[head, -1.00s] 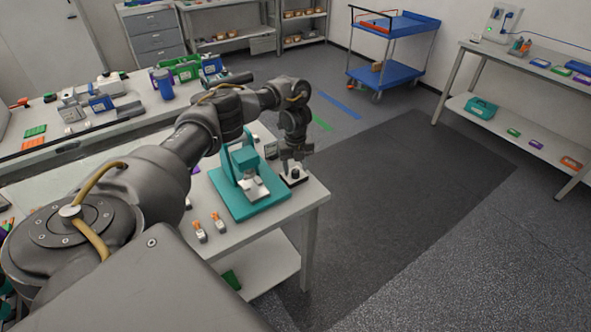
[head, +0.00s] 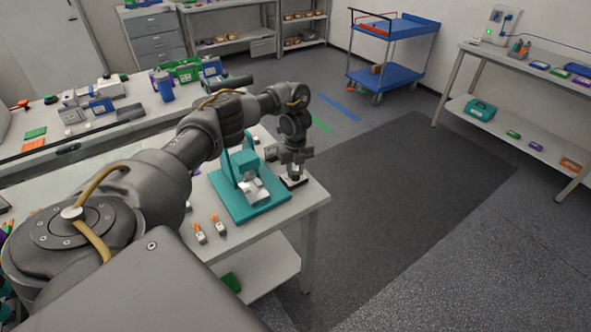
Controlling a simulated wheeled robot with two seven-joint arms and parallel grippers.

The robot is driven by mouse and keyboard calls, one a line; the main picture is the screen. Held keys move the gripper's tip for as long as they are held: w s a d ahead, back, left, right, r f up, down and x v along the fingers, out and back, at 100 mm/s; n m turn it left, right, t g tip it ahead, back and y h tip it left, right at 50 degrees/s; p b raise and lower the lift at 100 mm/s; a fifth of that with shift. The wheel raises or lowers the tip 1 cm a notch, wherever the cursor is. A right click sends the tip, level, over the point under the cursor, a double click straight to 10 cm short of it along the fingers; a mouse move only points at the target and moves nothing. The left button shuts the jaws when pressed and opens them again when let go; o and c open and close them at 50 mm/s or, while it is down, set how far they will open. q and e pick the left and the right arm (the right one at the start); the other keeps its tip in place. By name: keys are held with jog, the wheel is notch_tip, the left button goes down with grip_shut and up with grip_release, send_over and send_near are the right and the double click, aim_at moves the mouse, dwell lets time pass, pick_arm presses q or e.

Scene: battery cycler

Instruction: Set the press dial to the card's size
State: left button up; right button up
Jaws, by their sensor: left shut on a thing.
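The teal press (head: 245,200) stands on the near bench top, close to its right corner. The press dial, on a small white base (head: 291,184), sits just right of the press at the bench edge. My left gripper (head: 294,172) points down over this base and is shut on the dial's knob, which its fingers mostly hide. A small dark upright piece (head: 270,152) stands behind the press; I cannot tell whether it is the card, and no size can be read. My right gripper is not in view.
Two small orange-topped pieces (head: 209,229) lie on the bench in front of the press. The bench's right edge (head: 318,201) is close to the dial. Open floor with a dark mat (head: 400,190) lies to the right. A blue cart (head: 390,55) stands farther back.

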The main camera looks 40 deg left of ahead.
pick_arm(q)
jog(key=n+p, duration=0.2)
jog(key=n, duration=0.1)
jog(key=shift+r, duration=0.15)
jog(key=n+p, duration=0.2)
jog(key=n, duration=0.2)
jog(key=n+p, duration=0.2)
jog(key=n, duration=0.1)
jog(key=shift+n, duration=0.3)
jog(key=n+p, duration=0.2)
jog(key=n, duration=0.1)
jog(key=shift+n, duration=0.3)
jog(key=n+p, duration=0.1)
jog(key=n, duration=0.2)
jog(key=shift+n, duration=0.3)
jog(key=n, duration=0.5)
jog(key=shift+n, duration=0.3)
